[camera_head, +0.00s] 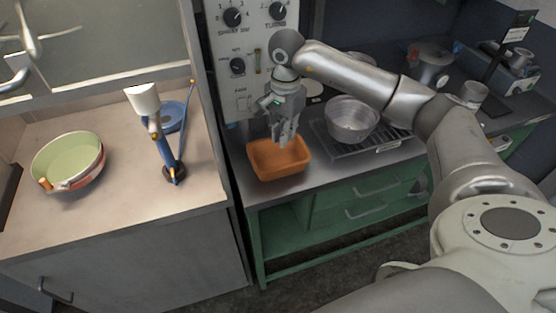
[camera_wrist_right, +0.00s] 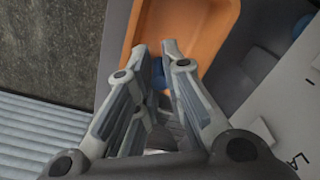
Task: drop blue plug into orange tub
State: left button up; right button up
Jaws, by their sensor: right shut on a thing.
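The orange tub (camera_head: 264,170) stands on the grey top of the green bench, near its left front corner. My right gripper (camera_head: 284,141) points down over the tub, its fingertips at about the rim. In the right wrist view the tub (camera_wrist_right: 205,28) lies beyond the fingertips. The blue plug (camera_wrist_right: 158,73) shows as a small blue patch between the fingers of the right gripper (camera_wrist_right: 161,50), which is shut on it. The fingers hide most of the plug. In the head view I cannot make out the plug. My left gripper is not in view.
A metal pot (camera_head: 351,122) stands on a dark rack right of the tub. A control panel (camera_head: 242,50) rises behind the tub. On the left counter are a green-lined pan (camera_head: 68,160) and a blue stand with a white cup (camera_head: 143,98).

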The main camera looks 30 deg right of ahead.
jog(key=shift+d+f, duration=0.15)
jog(key=shift+d, duration=0.05)
jog(key=shift+f+b, duration=1.75)
jog(key=shift+f, duration=1.15)
jog(key=shift+a, duration=0.1)
jog(key=o, duration=0.7)
jog(key=shift+r, duration=0.15)
notch_tip(320, 180, up, 12)
jog(key=shift+f, duration=0.1)
